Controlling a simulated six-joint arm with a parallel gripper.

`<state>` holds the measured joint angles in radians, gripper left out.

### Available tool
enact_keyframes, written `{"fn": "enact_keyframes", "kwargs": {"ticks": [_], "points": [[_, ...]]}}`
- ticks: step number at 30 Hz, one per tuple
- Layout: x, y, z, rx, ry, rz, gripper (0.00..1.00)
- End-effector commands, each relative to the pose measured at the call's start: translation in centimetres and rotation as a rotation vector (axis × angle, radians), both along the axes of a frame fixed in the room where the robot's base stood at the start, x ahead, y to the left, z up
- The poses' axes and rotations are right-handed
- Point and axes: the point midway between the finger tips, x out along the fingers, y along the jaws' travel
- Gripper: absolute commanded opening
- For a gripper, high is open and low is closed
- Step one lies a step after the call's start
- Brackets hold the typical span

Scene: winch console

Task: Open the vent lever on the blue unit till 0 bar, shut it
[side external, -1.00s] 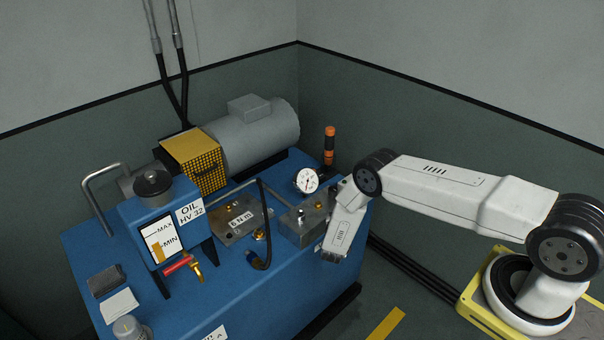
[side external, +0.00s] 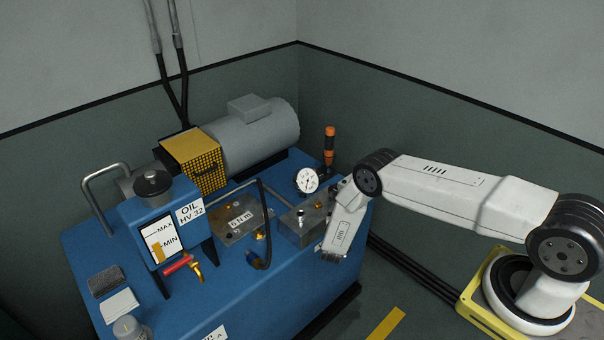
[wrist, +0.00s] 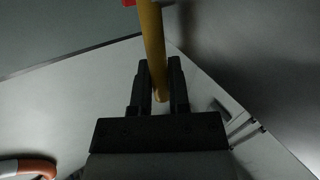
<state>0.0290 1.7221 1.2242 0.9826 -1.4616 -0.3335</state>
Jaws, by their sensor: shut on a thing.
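The blue unit (side external: 290,275) carries metal blocks, a motor and a white-faced pressure gauge (side external: 306,181). The gauge's dark needle shows, but its reading is too small to tell. In the wrist view my gripper (wrist: 161,75) is shut on a yellow bar (wrist: 152,35), which runs up between the dark fingers and appears to be the vent lever. A bit of red shows at its top. In the side view my forearm's end is at the right edge of the unit, beside the right metal block (side external: 300,230); the fingers and lever are hidden there.
An orange-and-black upright handle (side external: 329,145) stands behind the gauge. A black bent hose (side external: 267,215) arches over the blocks. The oil tank (side external: 160,215) with a red-handled tap (side external: 178,264) is at the left. Open floor lies right of the unit.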

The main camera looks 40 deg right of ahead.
Motion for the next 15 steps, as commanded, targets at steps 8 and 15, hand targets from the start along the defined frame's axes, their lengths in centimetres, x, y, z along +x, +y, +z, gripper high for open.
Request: {"fn": "enact_keyframes", "kwargs": {"ticks": [8,15], "points": [[-0.04,0.09,-0.04,-0.009,0.000,0.000,0.00],[0.03,0.58,-0.29,-0.096,-0.001,0.001,0.00]]}}
